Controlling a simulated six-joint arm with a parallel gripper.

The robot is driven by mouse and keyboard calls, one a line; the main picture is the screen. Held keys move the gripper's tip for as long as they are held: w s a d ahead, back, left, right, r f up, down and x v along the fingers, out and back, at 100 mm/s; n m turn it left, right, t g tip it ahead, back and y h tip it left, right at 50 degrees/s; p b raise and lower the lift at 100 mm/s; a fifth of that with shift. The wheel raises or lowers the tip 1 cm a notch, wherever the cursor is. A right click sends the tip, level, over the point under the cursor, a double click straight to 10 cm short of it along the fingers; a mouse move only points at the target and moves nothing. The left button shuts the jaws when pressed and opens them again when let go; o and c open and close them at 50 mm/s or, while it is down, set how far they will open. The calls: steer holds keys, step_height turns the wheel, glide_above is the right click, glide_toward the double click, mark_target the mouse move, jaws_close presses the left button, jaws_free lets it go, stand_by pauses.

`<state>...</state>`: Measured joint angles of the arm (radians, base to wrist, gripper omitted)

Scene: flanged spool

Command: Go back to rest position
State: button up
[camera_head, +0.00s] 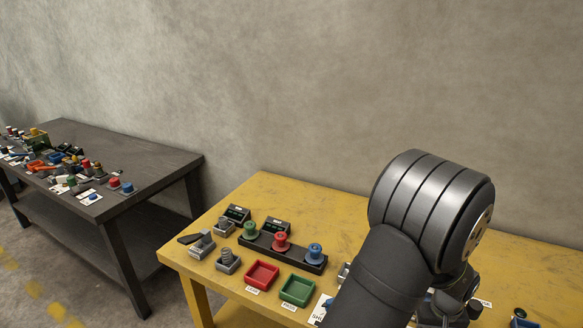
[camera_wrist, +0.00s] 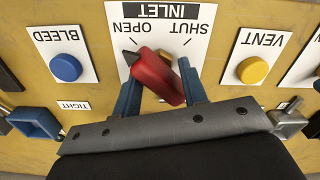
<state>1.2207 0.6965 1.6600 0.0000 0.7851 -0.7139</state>
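My gripper (camera_wrist: 160,85) shows in the wrist view with its two blue fingers apart. A red handle (camera_wrist: 155,75) with a dark tip lies between the fingers. It is tilted, its dark tip towards the OPEN side of the white INLET label (camera_wrist: 165,15). A gap shows between the handle and the left finger; whether the right finger touches it I cannot tell. In the head view my dark arm covers the right part of the yellow table (camera_head: 330,205), and the fingers are not clearly visible there.
A blue button (camera_wrist: 65,68) and a yellow button (camera_wrist: 252,71) flank the handle. Green (camera_head: 250,230), red (camera_head: 281,241) and blue (camera_head: 315,253) spools stand on a dark rack. Red (camera_head: 262,274) and green (camera_head: 297,290) trays sit in front. A cluttered dark table (camera_head: 150,165) stands left.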

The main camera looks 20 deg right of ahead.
steer(key=shift+m, duration=1.4)
steer(key=shift+w+r, duration=0.1)
steer(key=shift+m+t+h, duration=0.4)
steer(key=shift+t+h, duration=0.2)
steer(key=shift+h, duration=0.1)
steer(key=w+r, duration=0.1)
steer(key=r, duration=0.1)
steer(key=w+r, duration=0.1)
steer(key=shift+w+a+r, duration=0.2)
steer(key=shift+w+r, duration=0.15)
steer(key=shift+r, duration=0.05)
steer(key=w+a+r+n+t, duration=0.1)
steer(key=w+a+r, duration=0.1)
steer(key=a+r, duration=0.55)
steer(key=w+a+r+n, duration=0.1)
steer(key=w+a+r, duration=0.3)
steer(key=a, duration=0.6)
steer(key=s+a+n+t, duration=0.1)
steer(key=s+a, duration=0.4)
steer(key=a, duration=0.6)
steer(key=s+a+r+n+t, duration=0.1)
steer(key=s+a, duration=0.3)
steer(key=a, duration=0.7)
steer(key=shift+s+a+r+n+t+h, duration=0.2)
steer(key=shift+s+r+n+t+h, duration=0.1)
steer(key=shift+s+t+h, duration=0.1)
